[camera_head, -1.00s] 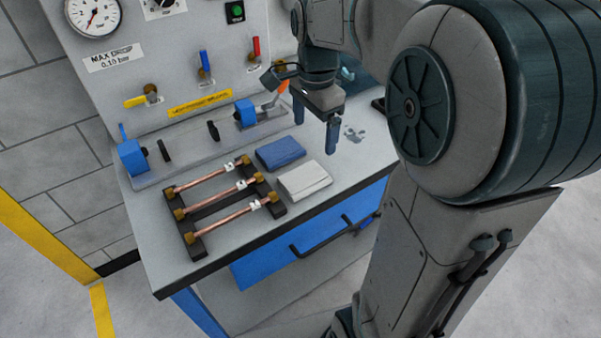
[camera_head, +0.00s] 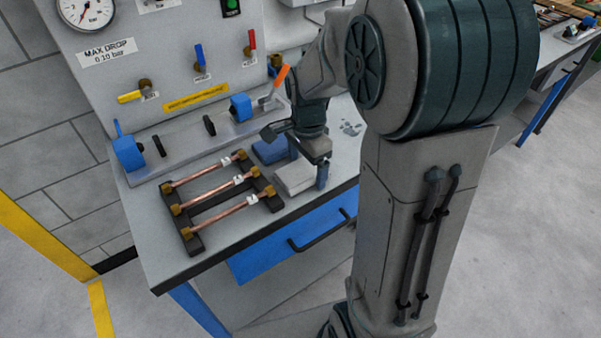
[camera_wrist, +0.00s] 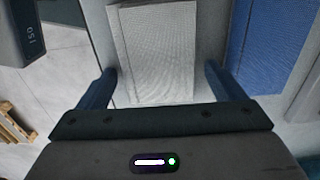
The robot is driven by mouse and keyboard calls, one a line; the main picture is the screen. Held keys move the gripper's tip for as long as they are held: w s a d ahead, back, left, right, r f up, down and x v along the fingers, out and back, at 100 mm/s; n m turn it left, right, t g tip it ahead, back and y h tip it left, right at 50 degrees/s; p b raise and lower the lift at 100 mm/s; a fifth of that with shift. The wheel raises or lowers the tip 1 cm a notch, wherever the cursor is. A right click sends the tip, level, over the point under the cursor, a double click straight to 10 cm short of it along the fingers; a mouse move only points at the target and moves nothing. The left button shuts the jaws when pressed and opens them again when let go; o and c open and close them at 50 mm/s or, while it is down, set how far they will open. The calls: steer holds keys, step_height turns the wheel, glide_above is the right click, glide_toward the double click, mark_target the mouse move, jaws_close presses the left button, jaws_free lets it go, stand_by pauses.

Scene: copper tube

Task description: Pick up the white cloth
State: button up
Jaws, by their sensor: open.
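The white cloth (camera_head: 294,180) is a folded pad on the bench, partly hidden by my gripper in the head view. In the wrist view the white cloth (camera_wrist: 155,50) lies between and beyond my two fingers. My gripper (camera_head: 307,167) is open above the cloth, with one finger to each side of it; in the wrist view the gripper (camera_wrist: 158,82) holds nothing. Whether the fingertips touch the bench cannot be told. The blue cloth (camera_head: 268,151) lies right behind the white one, and shows at the right of the wrist view (camera_wrist: 265,45).
A black rack (camera_head: 188,236) with several copper tubes stands left of the cloths. A blue clamp fixture (camera_head: 128,152) and an orange-handled valve (camera_head: 277,83) sit along the back panel. The bench's front edge and a drawer handle (camera_head: 318,234) are close to the cloth.

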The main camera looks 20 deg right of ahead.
mark_target(309, 166)
steer(key=c, duration=1.1)
steer(key=shift+o, duration=0.2)
steer(key=shift+r, duration=0.1)
steer(key=shift+r, duration=0.5)
steer(key=r, duration=0.3)
steer(key=shift+w+d+r, duration=0.3)
steer(key=shift+w+d, duration=0.05)
steer(key=shift+d, duration=0.05)
steer(key=w+d+r, duration=0.6)
steer(key=w+d, duration=0.1)
steer(key=shift+w+d+r, duration=0.15)
steer(key=shift+d, duration=0.25)
steer(key=shift+o, duration=0.5)
